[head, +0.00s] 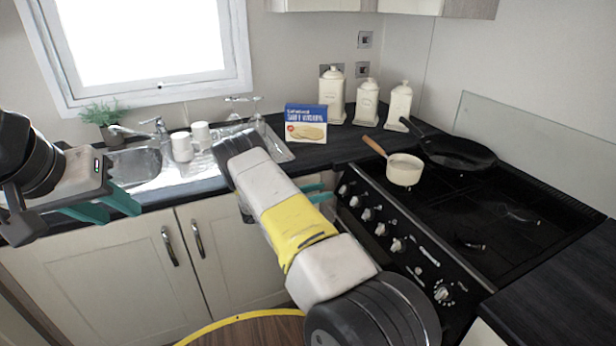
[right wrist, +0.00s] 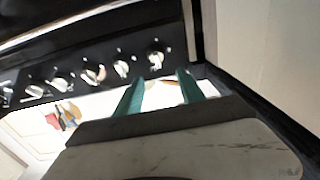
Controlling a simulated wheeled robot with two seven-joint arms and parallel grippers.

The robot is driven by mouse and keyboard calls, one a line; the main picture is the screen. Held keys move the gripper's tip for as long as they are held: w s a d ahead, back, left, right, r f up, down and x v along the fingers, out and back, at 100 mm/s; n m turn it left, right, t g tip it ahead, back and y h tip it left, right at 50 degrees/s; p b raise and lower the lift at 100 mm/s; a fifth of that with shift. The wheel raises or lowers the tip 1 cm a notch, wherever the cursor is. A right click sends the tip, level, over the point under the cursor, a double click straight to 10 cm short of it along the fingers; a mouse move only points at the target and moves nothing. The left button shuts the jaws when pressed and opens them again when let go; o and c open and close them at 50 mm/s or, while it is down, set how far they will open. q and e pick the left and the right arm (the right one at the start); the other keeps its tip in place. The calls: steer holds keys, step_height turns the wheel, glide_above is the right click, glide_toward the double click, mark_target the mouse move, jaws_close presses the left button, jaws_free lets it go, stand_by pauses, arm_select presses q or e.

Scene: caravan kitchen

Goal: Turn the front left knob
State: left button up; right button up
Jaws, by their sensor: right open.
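The black cooker front carries a row of light knobs. The knob at its far-left end (head: 343,189) shows in the head view, with a neighbouring knob (head: 354,201) beside it. I cannot read which knob is marked front left. My right gripper (head: 325,192) is just in front of that end of the row. In the right wrist view its two teal fingers (right wrist: 160,76) are apart and empty. The end knob (right wrist: 155,60) lies just beyond the fingertips, with no clear contact. My left gripper (head: 122,212) is open and empty in front of the sink counter.
A cream saucepan (head: 405,170) and a black frying pan (head: 458,150) stand on the hob (head: 500,220). A blue box (head: 306,123) and cream canisters (head: 367,104) stand behind. White cups (head: 182,147) are by the sink (head: 135,164). Cupboard doors (head: 235,240) lie below.

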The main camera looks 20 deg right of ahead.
mark_target(342, 187)
steer(key=shift+w+d+f, duration=0.1)
steer(key=shift+w+d, duration=0.05)
steer(key=shift+d, duration=1.75)
steer(key=shift+w+d, duration=0.1)
steer(key=shift+d, duration=1.75)
jaws_close()
